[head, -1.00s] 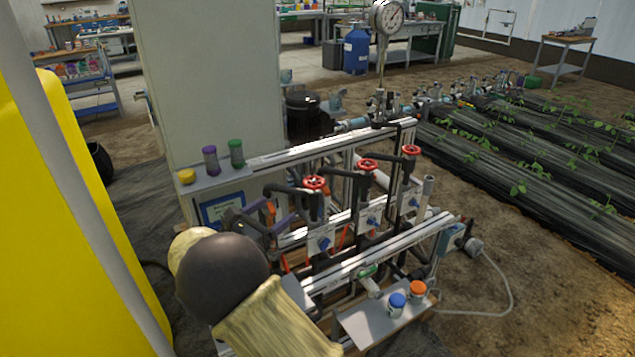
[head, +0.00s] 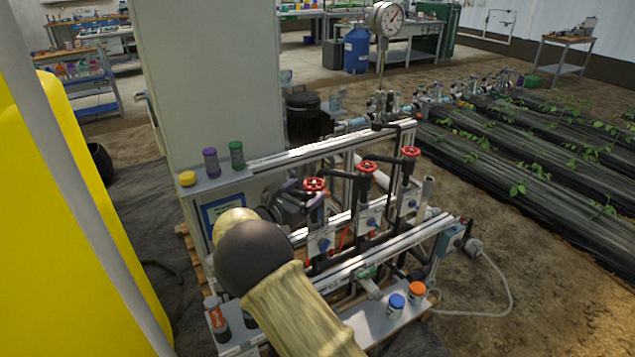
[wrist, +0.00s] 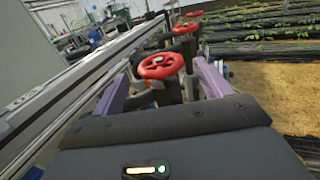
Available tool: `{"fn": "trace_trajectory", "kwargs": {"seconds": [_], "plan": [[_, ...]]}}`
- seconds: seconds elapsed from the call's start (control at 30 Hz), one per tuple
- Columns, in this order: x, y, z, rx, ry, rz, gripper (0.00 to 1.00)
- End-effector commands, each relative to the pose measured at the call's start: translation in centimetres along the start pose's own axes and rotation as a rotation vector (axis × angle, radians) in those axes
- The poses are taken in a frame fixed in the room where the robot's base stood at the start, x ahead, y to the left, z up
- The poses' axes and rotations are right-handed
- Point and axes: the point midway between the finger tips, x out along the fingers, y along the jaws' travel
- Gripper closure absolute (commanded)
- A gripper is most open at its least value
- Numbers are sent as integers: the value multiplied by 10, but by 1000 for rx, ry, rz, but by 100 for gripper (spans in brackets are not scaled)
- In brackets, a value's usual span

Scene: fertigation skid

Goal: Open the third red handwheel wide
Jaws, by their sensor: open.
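Three red handwheels stand in a row on the skid: the nearest, left handwheel (head: 315,184), the middle handwheel (head: 368,166) and the far, right handwheel (head: 411,151). In the wrist view the nearest handwheel (wrist: 160,66) is large and lies between my finger lines. The middle handwheel (wrist: 186,28) and far handwheel (wrist: 195,14) show beyond it. My gripper (wrist: 162,74) is open and empty, its purple fingers spread left and right of the nearest wheel's outline. In the head view my gripper (head: 303,194) is at the nearest wheel, partly hidden by my arm. I cannot tell any contact.
A white rail (head: 320,147) runs behind the wheels, with purple and green bottles (head: 237,155) at its left. A pressure gauge (head: 386,18) rises at the back. Blue and orange capped jars (head: 396,304) stand on the front shelf. Planted beds (head: 530,150) lie to the right.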

Motion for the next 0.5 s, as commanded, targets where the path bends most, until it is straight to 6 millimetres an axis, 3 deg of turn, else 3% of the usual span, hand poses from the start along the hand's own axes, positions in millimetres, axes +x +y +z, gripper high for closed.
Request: {"fn": "trace_trajectory", "kwargs": {"seconds": [0.2, 0.5], "plan": [[38, 0, 0, -1, -2, -3, 23], [55, 1, 0, -1, 0, 2, 23]]}}
